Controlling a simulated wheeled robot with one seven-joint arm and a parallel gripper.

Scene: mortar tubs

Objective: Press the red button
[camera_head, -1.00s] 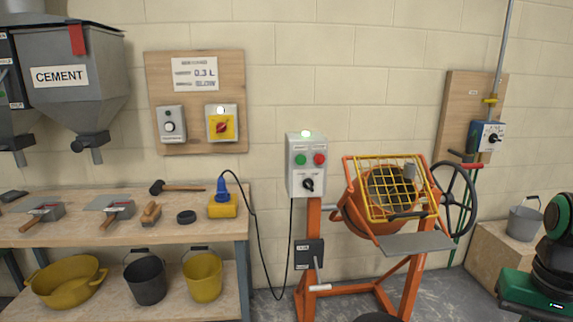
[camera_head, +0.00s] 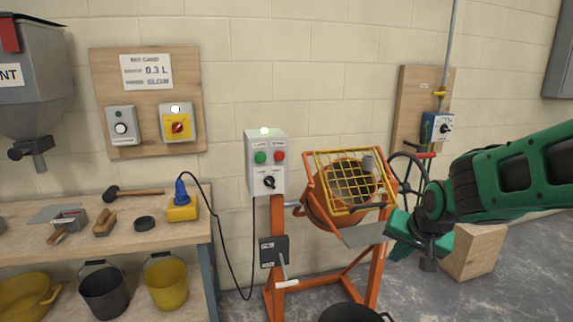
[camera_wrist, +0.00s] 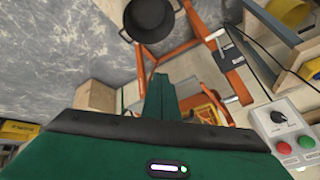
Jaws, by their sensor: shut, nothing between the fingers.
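The red button (camera_head: 279,155) is on the upper right of the grey control box (camera_head: 266,183), beside a green button (camera_head: 260,157) and above a black rotary knob (camera_head: 269,181). In the wrist view the red button (camera_wrist: 284,148) is at the lower right, near the picture edge. My gripper (camera_wrist: 160,82) is shut and empty, its green fingers together. It points toward the floor and mixer frame, away from the button. In the head view my green arm reaches in from the right, its end in front of the mixer's right side, well apart from the box.
The orange mixer (camera_head: 322,215) with a yellow grille (camera_head: 350,180) stands right of the box. A black tub (camera_head: 350,313) is on the floor below. A workbench (camera_head: 150,238) with tools is at left. A black cable hangs beside the box.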

